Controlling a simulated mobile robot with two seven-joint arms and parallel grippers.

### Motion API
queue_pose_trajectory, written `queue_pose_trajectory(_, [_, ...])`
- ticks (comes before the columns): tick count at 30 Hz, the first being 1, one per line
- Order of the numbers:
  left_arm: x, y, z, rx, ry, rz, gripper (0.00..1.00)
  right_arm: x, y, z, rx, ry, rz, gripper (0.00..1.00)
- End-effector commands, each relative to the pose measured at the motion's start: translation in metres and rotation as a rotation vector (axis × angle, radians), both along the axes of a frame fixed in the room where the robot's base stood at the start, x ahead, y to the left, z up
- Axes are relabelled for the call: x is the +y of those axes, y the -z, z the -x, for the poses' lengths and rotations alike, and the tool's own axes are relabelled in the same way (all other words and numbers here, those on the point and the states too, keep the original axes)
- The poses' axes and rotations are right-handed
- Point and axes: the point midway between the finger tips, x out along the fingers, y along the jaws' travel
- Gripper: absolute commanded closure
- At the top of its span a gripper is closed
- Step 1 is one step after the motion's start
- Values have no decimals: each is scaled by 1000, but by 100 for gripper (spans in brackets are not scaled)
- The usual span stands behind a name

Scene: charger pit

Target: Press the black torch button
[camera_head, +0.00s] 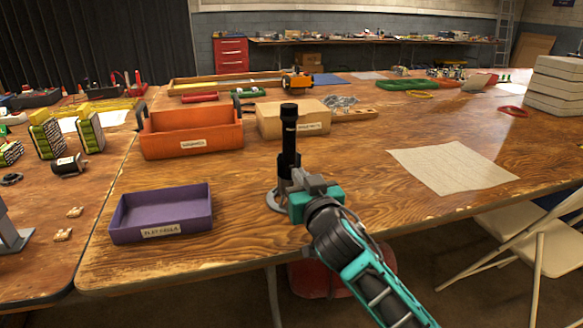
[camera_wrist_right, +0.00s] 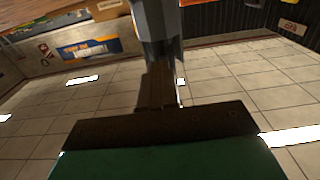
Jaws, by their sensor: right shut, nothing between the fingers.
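The torch's button is not discernible, and the gripper hides part of the lower torch. My left gripper is not in view.
A purple tray (camera_head: 125,228) and an orange bin (camera_head: 165,150) stand left of the torch. A cardboard box (camera_head: 270,122) is behind it. A paper sheet (camera_head: 452,166) lies to the right. The table between torch and sheet is clear. Folding chairs (camera_head: 520,235) stand at the right.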

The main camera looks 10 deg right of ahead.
Motion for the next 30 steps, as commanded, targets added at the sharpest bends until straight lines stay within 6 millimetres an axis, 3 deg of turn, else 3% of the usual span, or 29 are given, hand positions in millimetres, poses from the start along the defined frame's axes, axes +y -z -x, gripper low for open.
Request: queue_pose_trajectory(30, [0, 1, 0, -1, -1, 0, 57, 1, 0, -17, 0, 0, 0, 100])
